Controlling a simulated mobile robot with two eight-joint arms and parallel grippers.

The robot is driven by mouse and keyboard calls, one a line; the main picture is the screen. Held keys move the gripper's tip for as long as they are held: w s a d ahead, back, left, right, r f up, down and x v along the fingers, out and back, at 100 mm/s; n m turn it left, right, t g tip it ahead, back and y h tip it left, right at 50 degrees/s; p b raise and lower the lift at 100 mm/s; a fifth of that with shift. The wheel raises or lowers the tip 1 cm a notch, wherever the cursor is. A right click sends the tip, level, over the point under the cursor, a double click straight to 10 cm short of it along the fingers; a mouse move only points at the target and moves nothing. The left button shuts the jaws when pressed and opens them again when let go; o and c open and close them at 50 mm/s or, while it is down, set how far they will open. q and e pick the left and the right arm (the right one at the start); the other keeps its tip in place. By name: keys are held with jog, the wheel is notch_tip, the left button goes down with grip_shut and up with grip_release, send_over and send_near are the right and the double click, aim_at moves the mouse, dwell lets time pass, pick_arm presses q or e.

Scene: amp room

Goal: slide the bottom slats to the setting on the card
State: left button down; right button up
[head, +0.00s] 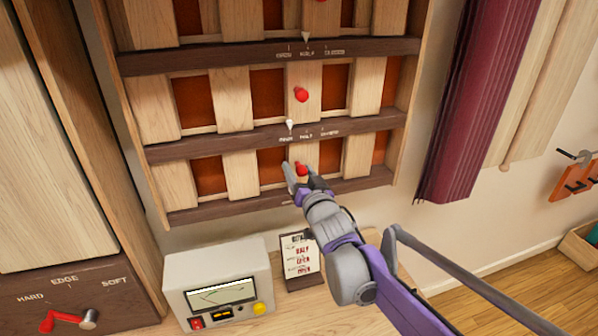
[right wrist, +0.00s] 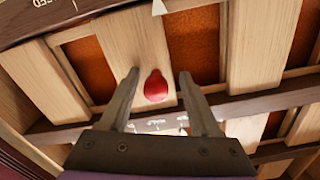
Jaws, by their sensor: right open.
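The bottom slats (head: 241,175) are pale wooden slats over a rust-orange backing, in the lowest row of the wall panel. Their red knob (head: 301,170) also shows in the right wrist view (right wrist: 156,88). My right gripper (head: 299,175) is open, with one finger on each side of the knob; contact cannot be told. The bottom scale is mostly hidden by the gripper; the right wrist view shows a white pointer tip (right wrist: 157,7) at the top edge. The card (head: 299,262) stands below the panel, with red words that seem to read HALF, OPEN, OPEN. My left gripper is out of view.
Middle slats (head: 236,101) with their own knob (head: 301,94) and scale are just above. A meter box (head: 219,284) stands left of the card. A red lever (head: 66,319) is at lower left. A purple curtain (head: 471,105) hangs at right.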

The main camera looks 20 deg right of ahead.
jog(key=s+b, duration=0.1)
jog(key=s, duration=0.9)
jog(key=shift+s+d, duration=0.15)
jog(key=shift+s, duration=0.25)
jog(key=s+f+n+g, duration=0.3)
jog(key=s+f+g, duration=0.9)
jog(key=s+f, duration=1.3)
jog(key=shift+f+g+h, duration=0.3)
dwell(1.0)
